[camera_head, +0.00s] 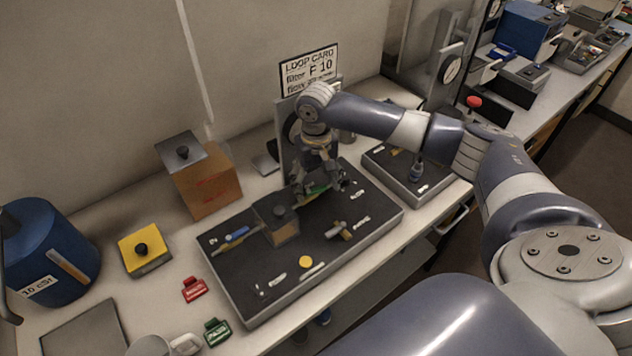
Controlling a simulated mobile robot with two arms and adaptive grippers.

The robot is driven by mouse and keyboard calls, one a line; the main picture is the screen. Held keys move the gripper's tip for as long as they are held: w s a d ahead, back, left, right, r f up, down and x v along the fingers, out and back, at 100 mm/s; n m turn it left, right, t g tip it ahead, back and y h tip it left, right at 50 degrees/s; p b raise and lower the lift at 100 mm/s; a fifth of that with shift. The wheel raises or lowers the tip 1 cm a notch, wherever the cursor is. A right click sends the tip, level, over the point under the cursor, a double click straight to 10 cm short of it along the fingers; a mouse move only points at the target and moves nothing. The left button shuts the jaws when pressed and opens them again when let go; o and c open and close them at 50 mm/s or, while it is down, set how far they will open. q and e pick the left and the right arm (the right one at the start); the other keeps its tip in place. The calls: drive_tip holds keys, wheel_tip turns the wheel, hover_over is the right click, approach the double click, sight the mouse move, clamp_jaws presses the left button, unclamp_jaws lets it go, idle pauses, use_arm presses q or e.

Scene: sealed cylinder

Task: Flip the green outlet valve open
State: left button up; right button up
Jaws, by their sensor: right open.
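My right gripper (322,178) reaches down over the back part of the dark-topped panel (335,262) and is open. A green piece (311,188), which looks like the green outlet valve's handle, shows just under and beside its fingers. The gripper hides much of this piece, so I cannot tell whether they touch or which way the handle is set. My left gripper is not in view.
A small box (277,220) and a blue handle (233,238) are on the panel, left of the gripper. A card reading "LOOP CARD" (309,68) stands behind. A second panel (408,172) lies to the right.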

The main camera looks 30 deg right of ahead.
drive_tip(key=c, duration=1.1)
drive_tip(key=shift+o, duration=0.2)
drive_tip(key=shift+r+n+p, duration=0.25)
drive_tip(key=shift+n+p, duration=0.45)
drive_tip(key=shift+p, duration=0.4)
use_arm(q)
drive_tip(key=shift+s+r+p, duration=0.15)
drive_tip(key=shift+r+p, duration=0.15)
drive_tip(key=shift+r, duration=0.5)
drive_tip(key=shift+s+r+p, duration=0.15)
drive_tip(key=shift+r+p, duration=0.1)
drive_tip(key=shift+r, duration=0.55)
use_arm(e)
drive_tip(key=shift+w+f+n, duration=0.2)
drive_tip(key=shift+w+n, duration=0.05)
drive_tip(key=shift+n, duration=0.65)
drive_tip(key=o, duration=1.1)
drive_tip(key=shift+c, duration=0.2)
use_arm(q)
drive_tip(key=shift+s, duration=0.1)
